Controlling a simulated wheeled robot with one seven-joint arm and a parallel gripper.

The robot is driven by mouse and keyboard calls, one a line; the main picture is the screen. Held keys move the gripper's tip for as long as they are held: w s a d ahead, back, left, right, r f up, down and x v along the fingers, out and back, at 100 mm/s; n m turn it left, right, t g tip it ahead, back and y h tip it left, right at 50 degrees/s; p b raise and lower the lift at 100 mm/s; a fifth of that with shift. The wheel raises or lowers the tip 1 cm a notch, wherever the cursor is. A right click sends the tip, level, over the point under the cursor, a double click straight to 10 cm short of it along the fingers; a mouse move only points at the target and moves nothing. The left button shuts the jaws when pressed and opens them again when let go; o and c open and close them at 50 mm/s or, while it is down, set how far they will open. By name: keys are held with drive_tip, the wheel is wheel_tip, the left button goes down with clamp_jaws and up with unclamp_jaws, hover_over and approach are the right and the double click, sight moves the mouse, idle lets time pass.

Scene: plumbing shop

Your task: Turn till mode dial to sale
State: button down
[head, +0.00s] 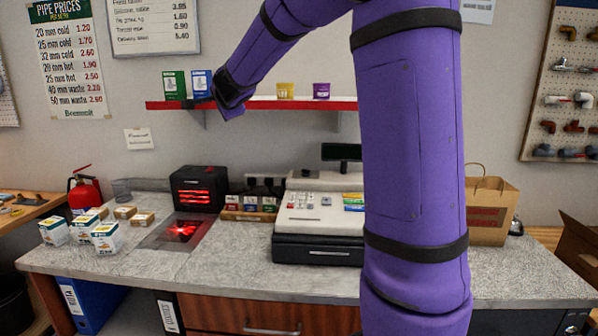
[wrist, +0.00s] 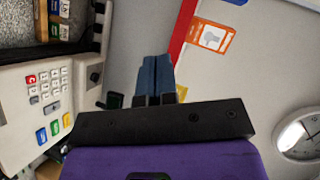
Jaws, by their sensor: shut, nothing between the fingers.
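The till (head: 318,222) stands on the counter in the head view, cream on top with a black drawer front. Its right part is hidden behind my arm. The till's keys and cream body also fill the left of the wrist view (wrist: 45,95). A small dark round spot shows on a grey panel beside the keys there; I cannot tell whether it is the mode dial, nor its setting. My gripper (wrist: 155,75) is shut and empty, its blue-grey fingers together, apart from the till. In the head view my wrist is high, in front of the shelf, left of and above the till.
A red-edged shelf (head: 270,104) with small boxes and tubs is behind my wrist. On the counter are a black scanner box (head: 199,188), small cartons (head: 107,238), a fire extinguisher (head: 85,190) and a paper bag (head: 490,210). The counter front before the scanner is clear.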

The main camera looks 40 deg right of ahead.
drive_tip(key=w+d+f+m+g+h, duration=0.45)
drive_tip(key=d+f+m, duration=0.35)
drive_tip(key=d, duration=0.4)
drive_tip(key=m+g, duration=0.7)
approach(303, 173)
drive_tip(key=f, duration=0.2)
drive_tip(key=d+f, duration=0.1)
drive_tip(key=f, duration=0.1)
drive_tip(key=shift+s+d+f, duration=0.1)
drive_tip(key=shift+f, duration=0.3)
drive_tip(key=shift+w+d+r, duration=0.1)
drive_tip(key=shift+d, duration=0.45)
drive_tip(key=shift+w+d+r, duration=0.1)
drive_tip(key=shift+d, duration=0.5)
drive_tip(key=shift+w+d, duration=0.15)
drive_tip(key=shift+d, duration=0.55)
